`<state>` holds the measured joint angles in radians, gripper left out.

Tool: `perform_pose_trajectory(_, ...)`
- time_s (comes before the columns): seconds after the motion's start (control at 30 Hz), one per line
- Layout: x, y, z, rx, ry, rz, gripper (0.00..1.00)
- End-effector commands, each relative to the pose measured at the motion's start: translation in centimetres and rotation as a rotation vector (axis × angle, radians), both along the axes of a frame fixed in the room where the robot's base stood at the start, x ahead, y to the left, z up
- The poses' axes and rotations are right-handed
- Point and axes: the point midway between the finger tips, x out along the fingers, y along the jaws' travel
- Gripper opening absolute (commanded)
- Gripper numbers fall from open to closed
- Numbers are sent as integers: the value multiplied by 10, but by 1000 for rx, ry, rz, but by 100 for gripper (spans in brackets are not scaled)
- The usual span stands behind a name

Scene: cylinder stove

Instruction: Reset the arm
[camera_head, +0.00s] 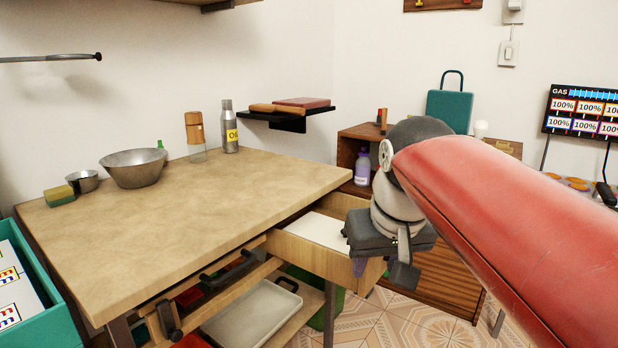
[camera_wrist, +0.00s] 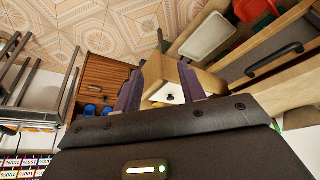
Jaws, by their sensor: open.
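My gripper (camera_head: 382,266) hangs at the end of my red arm, beside the outer right end of the pulled-out wooden drawer (camera_head: 297,249). In the wrist view my gripper (camera_wrist: 160,84) has its two purple-grey fingers spread apart. The end of the drawer (camera_wrist: 207,86) shows between and beyond them, with a pale patch and a small dark round spot. I cannot tell whether the fingers touch the drawer. The gripper hides part of the drawer front in the head view.
The wooden worktop (camera_head: 190,215) holds a metal bowl (camera_head: 134,168), a small pot, a sponge, a wooden-topped bottle and an oil bottle (camera_head: 229,128). A low shelf with a white tray (camera_head: 252,315) is below. A wooden cabinet (camera_head: 440,275) stands behind my gripper. Tiled floor lies between.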

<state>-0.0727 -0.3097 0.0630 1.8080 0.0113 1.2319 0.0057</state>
Motion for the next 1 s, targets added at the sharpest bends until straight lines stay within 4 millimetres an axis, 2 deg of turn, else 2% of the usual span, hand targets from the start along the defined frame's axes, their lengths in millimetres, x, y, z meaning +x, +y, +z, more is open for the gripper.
perform_pose_trajectory(0.27, -42, -22, -36, -1, -27, -47, 40)
perform_pose_trajectory(0.5, -97, -44, -95, 4, -62, -102, 40)
perform_pose_trajectory(0.6, -115, -50, -118, 8, -74, -118, 40)
perform_pose_trajectory(0.77, -126, -53, -135, 10, -81, -128, 40)
perform_pose_trajectory(1.0, -126, -53, -136, 11, -81, -128, 40)
